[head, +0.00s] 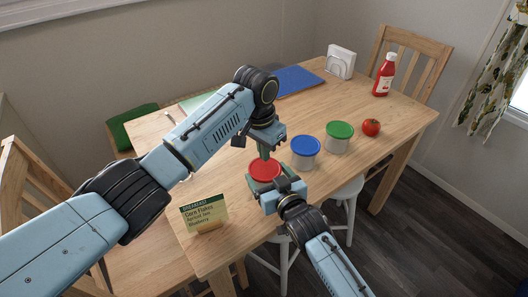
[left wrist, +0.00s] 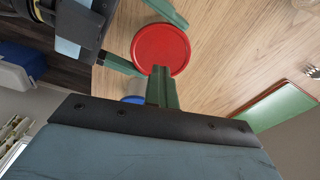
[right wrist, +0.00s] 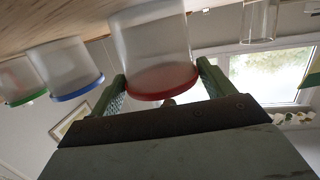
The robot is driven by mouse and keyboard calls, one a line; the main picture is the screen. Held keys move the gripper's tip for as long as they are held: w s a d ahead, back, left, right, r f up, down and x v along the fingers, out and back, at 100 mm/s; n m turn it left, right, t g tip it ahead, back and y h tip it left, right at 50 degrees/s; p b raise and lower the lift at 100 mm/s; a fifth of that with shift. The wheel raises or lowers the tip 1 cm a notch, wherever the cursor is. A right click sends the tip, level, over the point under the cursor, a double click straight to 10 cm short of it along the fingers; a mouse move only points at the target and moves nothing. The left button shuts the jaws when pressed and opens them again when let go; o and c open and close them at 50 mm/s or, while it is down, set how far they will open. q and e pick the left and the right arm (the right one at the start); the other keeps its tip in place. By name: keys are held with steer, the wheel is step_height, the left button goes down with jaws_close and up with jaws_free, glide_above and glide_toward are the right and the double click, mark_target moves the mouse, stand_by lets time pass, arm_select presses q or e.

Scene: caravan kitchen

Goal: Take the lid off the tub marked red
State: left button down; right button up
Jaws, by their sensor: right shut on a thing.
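The tub with the red lid (head: 265,169) stands upright on the table, with the lid on it. My right gripper (head: 277,177) is shut on this tub; the right wrist view shows the clear tub body (right wrist: 148,40) between its two green fingers. My left gripper (head: 264,152) is above the red lid, pointing down. In the left wrist view its green fingers (left wrist: 160,72) are together with nothing between them, their tips over the edge of the red lid (left wrist: 160,50). Whether the tips touch the lid I cannot tell.
A tub with a blue lid (head: 305,150) and one with a green lid (head: 338,135) stand to the right. Beyond them are a tomato (head: 371,127), ketchup bottle (head: 384,75) and napkin holder (head: 341,62). A breakfast card (head: 205,213) stands front left. A blue mat (head: 297,81) lies behind.

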mark_target(260, 171)
arm_select(q)
steer(key=c, duration=2.2)
jaws_free()
steer(key=c, duration=1.7)
jaws_free()
step_height(260, 171, up, 12)
steer(key=s+a, duration=0.1)
arm_select(e)
steer(key=o, duration=1.3)
